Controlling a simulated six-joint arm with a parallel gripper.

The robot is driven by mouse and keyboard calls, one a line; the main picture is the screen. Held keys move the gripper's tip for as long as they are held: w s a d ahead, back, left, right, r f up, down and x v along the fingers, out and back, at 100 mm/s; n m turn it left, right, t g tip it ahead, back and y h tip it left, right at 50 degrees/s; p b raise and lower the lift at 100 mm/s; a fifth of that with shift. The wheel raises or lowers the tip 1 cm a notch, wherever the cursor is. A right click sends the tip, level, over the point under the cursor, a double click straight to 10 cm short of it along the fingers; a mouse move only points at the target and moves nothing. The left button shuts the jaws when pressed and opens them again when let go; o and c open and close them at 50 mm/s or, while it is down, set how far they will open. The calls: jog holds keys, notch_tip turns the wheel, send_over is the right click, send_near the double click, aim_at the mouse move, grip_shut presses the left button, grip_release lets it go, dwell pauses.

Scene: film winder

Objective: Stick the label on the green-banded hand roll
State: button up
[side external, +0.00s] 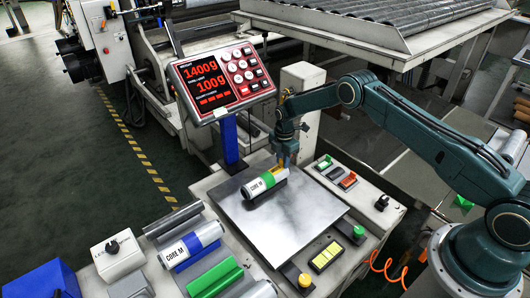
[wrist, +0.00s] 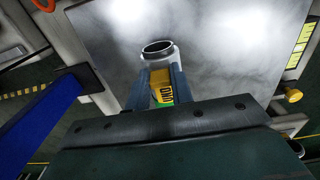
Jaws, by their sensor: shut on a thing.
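My gripper (side external: 284,163) is over the roll's green end, pointing down, and shut on a small yellow label (wrist: 161,84) with dark lettering. The label is at or just above the roll's surface; I cannot tell whether it touches. A bit of green shows below it in the wrist view. My fingers hide part of the roll.
A display (side external: 221,82) on a blue post stands behind the plate. A blue-banded roll (side external: 190,245) and a green bar (side external: 215,278) lie at front left. A yellow label pad (side external: 325,257) and buttons line the plate's front. The plate's right part is clear.

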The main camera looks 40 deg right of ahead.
jog(key=shift+s+f, duration=0.15)
jog(key=shift+f, duration=0.05)
jog(key=o, duration=0.8)
jog(key=shift+o, duration=0.2)
jog(key=shift+r, duration=0.2)
notch_tip(320, 180, up, 14)
jog(key=shift+f, duration=0.2)
jog(key=shift+r, duration=0.1)
